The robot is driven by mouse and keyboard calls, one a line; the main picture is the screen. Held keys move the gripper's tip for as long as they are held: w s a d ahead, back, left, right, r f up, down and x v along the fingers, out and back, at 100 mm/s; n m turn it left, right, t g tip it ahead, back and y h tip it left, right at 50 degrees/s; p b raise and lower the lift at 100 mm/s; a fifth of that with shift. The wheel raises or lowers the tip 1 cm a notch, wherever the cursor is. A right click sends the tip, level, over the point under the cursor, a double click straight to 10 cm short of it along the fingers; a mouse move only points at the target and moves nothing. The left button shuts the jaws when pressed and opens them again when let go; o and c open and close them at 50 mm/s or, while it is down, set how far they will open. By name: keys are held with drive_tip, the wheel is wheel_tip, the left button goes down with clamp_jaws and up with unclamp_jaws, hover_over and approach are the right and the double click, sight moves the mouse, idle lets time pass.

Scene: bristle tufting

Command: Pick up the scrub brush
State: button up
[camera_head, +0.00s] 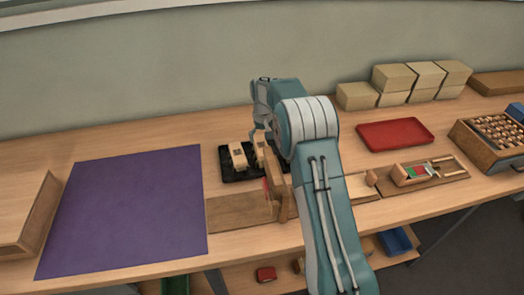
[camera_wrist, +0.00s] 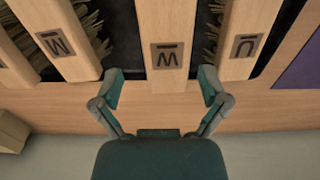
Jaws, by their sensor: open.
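In the wrist view several scrub brushes with pale wooden backs and tan bristles lie side by side on a black tray (camera_wrist: 122,30). Each back whose end shows bears a dark letter plate. My gripper (camera_wrist: 161,86) is open and empty, its teal fingers on either side of the end of the middle brush (camera_wrist: 167,25). One finger lies by the gap to the left brush (camera_wrist: 58,40), the other by the right brush (camera_wrist: 243,40). I cannot tell whether they touch. In the head view my arm partly hides the tray (camera_head: 226,170) and brushes (camera_head: 238,157).
A purple mat (camera_head: 130,210) lies left of the tray, beyond it a wooden box (camera_head: 25,215). A wooden fixture (camera_head: 240,212) stands in front. To the right are a red tray (camera_head: 395,134), pale blocks (camera_head: 394,77) and a wooden crate (camera_head: 490,140). The wall (camera_head: 150,70) is behind.

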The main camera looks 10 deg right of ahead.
sight(261, 144)
drive_tip(key=shift+a+f, duration=0.3)
drive_tip(key=shift+f, duration=0.25)
drive_tip(key=f, duration=0.3)
drive_tip(key=shift+s+a+f, duration=0.2)
drive_tip(key=shift+f, duration=0.15)
drive_tip(key=shift+d+f, duration=0.2)
drive_tip(key=shift+f, duration=0.2)
drive_tip(key=shift+a, duration=0.1)
drive_tip(key=c, duration=1.2)
